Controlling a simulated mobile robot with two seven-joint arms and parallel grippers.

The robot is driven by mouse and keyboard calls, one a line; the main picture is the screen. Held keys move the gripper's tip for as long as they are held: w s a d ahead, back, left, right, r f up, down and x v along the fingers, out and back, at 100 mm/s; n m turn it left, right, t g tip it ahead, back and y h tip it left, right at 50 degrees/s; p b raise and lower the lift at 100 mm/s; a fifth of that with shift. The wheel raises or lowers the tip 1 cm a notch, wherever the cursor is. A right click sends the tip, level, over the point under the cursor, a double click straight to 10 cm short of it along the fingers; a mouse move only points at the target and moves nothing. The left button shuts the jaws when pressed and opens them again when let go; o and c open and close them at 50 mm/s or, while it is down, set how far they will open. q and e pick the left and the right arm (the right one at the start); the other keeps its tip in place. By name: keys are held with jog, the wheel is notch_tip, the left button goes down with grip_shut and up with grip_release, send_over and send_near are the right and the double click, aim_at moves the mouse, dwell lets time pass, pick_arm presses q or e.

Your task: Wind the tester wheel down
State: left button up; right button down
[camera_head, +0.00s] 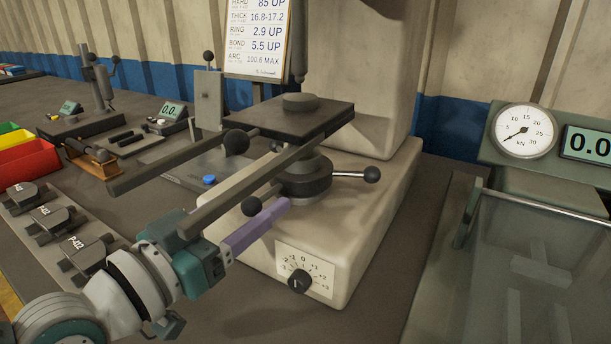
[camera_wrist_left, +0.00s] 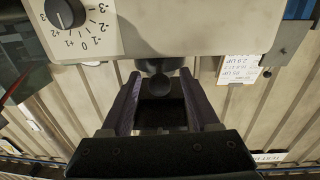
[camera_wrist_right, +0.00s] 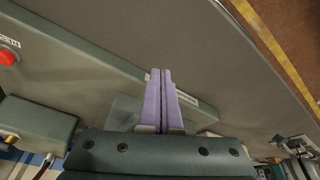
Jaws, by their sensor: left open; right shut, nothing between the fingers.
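The tester wheel (camera_head: 305,182) is a dark round hub under the square platform on the pale tester body, with spokes ending in black ball knobs. One knob (camera_head: 372,174) points right, and another knob (camera_head: 252,206) is at the front left, by my left gripper (camera_head: 280,208). In the left wrist view, my left gripper (camera_wrist_left: 158,88) is open, with a black ball knob (camera_wrist_left: 160,84) showing between its purple fingers. I cannot tell whether they touch it. My right gripper (camera_wrist_right: 160,75) is shut and empty in the right wrist view, away from the wheel and outside the head view.
Two long grey bars extend left from beside the platform (camera_head: 295,118), one above my left gripper. A dial knob (camera_head: 299,281) is on the tester's front. A tray of brake shoes (camera_head: 85,255) and coloured bins (camera_head: 28,160) are left. A gauge (camera_head: 522,131) and clear-covered machine are right.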

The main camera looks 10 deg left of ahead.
pick_arm(q)
jog(key=shift+x, duration=0.8)
grip_shut()
dwell(0.9)
